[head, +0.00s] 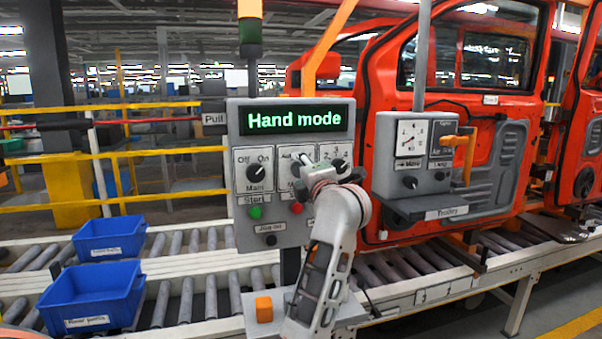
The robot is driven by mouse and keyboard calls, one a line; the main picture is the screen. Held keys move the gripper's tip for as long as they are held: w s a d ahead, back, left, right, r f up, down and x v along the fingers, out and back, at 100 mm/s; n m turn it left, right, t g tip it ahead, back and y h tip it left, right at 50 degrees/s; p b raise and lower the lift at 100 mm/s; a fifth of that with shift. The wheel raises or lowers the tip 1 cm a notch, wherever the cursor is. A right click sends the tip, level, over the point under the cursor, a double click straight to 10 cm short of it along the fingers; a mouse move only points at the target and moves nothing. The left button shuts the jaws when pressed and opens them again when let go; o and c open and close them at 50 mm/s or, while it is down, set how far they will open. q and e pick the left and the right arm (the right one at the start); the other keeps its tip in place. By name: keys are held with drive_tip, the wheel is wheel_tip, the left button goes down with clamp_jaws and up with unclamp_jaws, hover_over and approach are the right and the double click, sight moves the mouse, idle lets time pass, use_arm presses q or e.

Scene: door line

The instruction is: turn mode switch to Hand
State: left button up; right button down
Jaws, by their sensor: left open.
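The grey control panel (240,218) stands in the middle of the head view. Its display (297,120) is lit and reads "Hand mode" in green. The mode switch plate (284,167) is the middle one of three in the switch row. Its knob and most of its lettering are hidden behind my left gripper, so I cannot read the pointer. My left gripper (308,170) is open in front of this plate, its arm rising from below. Whether its fingers touch the knob cannot be told. My right gripper is not in view.
The Main switch (257,172) is left of the gripper, and another rotary switch (340,166) is right. Below are a green button (255,212) and red button (296,208). A Trolley box (390,183) stands close right. Blue bins (92,290) sit on the roller conveyor left.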

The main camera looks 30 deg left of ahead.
use_arm(q)
drive_tip(key=v, duration=0.7)
drive_tip(key=shift+d, duration=0.15)
drive_tip(key=shift+s+f, duration=0.15)
drive_tip(key=shift+s, duration=0.05)
